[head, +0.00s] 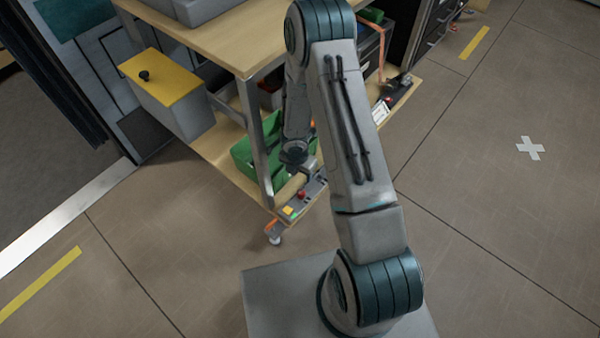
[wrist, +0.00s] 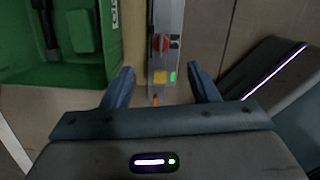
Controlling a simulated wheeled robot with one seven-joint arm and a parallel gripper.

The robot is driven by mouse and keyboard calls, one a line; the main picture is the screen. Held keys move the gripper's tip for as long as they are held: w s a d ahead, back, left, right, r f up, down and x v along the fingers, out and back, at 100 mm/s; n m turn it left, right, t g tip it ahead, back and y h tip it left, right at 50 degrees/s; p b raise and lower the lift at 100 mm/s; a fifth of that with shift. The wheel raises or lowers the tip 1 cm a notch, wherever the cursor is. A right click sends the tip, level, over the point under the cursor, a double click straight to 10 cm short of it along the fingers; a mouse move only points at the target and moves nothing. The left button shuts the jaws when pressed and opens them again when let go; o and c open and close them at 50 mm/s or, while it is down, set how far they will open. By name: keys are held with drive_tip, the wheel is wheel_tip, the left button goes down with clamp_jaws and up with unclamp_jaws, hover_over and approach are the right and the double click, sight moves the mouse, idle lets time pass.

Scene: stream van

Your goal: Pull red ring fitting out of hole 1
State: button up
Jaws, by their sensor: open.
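A red round fitting (wrist: 160,43), which looks like the red ring fitting, sits on a narrow grey strip (wrist: 165,14) in the wrist view. The red fitting also shows in the head view (head: 302,195), on the strip along the lower shelf's edge. I cannot make out its ring shape or the hole number. My gripper (wrist: 161,69) is open, its two fingers apart on either side of the strip. The red fitting lies beyond the fingertips in the picture, and nothing is held. A yellow square (wrist: 160,77) and a green piece (wrist: 173,76) on the strip show between the fingers.
A green bin (wrist: 50,70) stands close left of the strip. A table leg (head: 262,150) and wooden tabletop (head: 215,40) rise near my arm. A grey box with a yellow lid (head: 172,82) stands at left. The floor (head: 480,230) at right is clear.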

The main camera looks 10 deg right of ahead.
sight(301, 191)
drive_tip(key=shift+s+a+f+n, duration=0.1)
drive_tip(key=shift+f+n, duration=0.05)
drive_tip(key=shift+f, duration=0.3)
drive_tip(key=shift+s+a+f+n, duration=0.1)
drive_tip(key=shift+f+n, duration=0.05)
drive_tip(key=shift+f, duration=0.3)
drive_tip(key=f+b, duration=0.3)
drive_tip(key=f, duration=0.1)
drive_tip(key=f+b, duration=0.2)
drive_tip(key=f, duration=0.2)
drive_tip(key=w+d+f+b, duration=0.1)
drive_tip(key=f+b, duration=0.2)
drive_tip(key=f, duration=0.2)
drive_tip(key=shift+w+d+b, duration=0.1)
drive_tip(key=shift+b, duration=0.25)
drive_tip(key=c, duration=1.2)
